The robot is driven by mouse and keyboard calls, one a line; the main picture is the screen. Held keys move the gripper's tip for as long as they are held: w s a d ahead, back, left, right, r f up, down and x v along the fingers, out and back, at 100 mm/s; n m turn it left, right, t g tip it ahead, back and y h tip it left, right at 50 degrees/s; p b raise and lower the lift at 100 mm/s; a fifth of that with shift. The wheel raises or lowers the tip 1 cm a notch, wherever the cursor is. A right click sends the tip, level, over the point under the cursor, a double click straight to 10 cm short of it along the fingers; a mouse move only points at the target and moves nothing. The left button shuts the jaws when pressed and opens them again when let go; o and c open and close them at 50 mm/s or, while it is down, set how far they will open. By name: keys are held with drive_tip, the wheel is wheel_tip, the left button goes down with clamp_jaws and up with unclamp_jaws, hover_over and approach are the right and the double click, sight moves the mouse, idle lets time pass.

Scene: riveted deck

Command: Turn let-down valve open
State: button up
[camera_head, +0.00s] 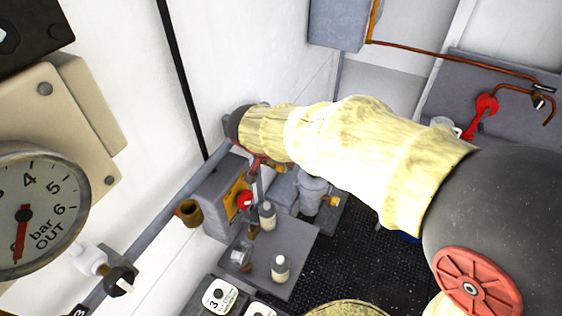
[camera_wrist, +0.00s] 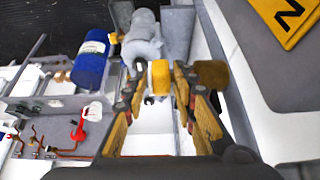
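I cannot tell for sure which fitting is the let-down valve. In the head view a red knob (camera_head: 245,198) sits on a yellow plate (camera_head: 234,205) on a grey wall box. A black-handled valve (camera_head: 120,281) is on the grey pipe at lower left. In the wrist view my gripper (camera_wrist: 156,88) is open, its two yellow fingers apart. Contact cannot be told. In the head view my sleeved arm hides most of the gripper.
A round gauge marked "bar OUT" (camera_head: 40,205) is at left. Bottles (camera_head: 280,268) stand on a grey shelf (camera_head: 300,240) below the arm. A red lever (camera_head: 483,112) and copper pipes are at right. A blue cylinder (camera_wrist: 91,60) shows in the wrist view. The dark floor (camera_head: 345,255) looks clear.

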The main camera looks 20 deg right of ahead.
drive_tip(key=v, duration=1.2)
